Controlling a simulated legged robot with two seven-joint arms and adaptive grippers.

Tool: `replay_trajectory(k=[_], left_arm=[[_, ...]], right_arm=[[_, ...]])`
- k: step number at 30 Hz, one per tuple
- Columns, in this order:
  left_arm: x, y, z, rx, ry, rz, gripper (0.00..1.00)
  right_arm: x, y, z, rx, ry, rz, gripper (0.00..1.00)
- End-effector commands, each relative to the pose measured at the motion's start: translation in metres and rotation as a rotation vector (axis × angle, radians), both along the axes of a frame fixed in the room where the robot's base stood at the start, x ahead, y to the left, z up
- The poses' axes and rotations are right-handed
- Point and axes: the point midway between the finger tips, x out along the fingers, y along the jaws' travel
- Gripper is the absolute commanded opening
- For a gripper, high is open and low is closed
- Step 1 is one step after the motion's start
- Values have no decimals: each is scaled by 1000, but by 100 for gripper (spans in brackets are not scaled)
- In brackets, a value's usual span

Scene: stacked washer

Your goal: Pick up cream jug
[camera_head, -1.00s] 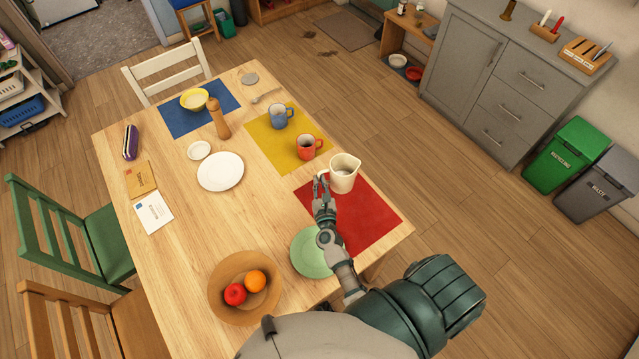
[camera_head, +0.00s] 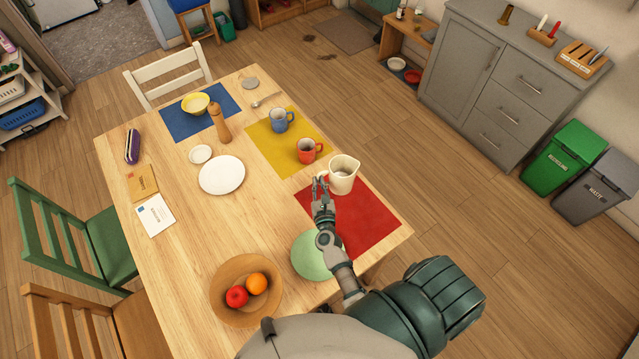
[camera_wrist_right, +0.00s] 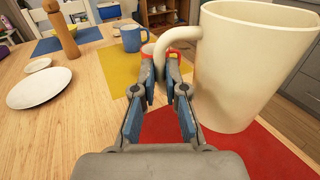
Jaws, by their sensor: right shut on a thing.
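The cream jug (camera_head: 344,176) is a cream-white pitcher at the far end of the red placemat (camera_head: 362,222), near the table's right edge. It stands upright, and I cannot tell whether its base touches the mat. My right gripper (camera_head: 320,182) is at the jug's left side. In the right wrist view the jug (camera_wrist_right: 248,70) fills the right side, and its curved handle (camera_wrist_right: 170,42) runs between the fingertips of my right gripper (camera_wrist_right: 168,68), which is shut on that handle. My left gripper is not in view.
An orange-red mug (camera_head: 308,150) and a blue mug (camera_head: 279,120) stand on the yellow placemat (camera_head: 262,133), close beyond the jug. A green plate (camera_head: 312,256) lies under my right forearm. A wooden fruit bowl (camera_head: 222,290) is nearby. The table's middle (camera_head: 250,215) is clear.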

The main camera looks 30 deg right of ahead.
Motion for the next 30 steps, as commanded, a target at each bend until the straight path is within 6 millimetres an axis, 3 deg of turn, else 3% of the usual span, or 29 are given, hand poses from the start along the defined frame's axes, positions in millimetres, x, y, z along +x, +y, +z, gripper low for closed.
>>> replay_trajectory(k=[16,30], left_arm=[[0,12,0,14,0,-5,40],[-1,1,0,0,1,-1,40]], right_arm=[[1,-3,1,0,-2,0,0],[1,1,2,-2,-2,0,0]])
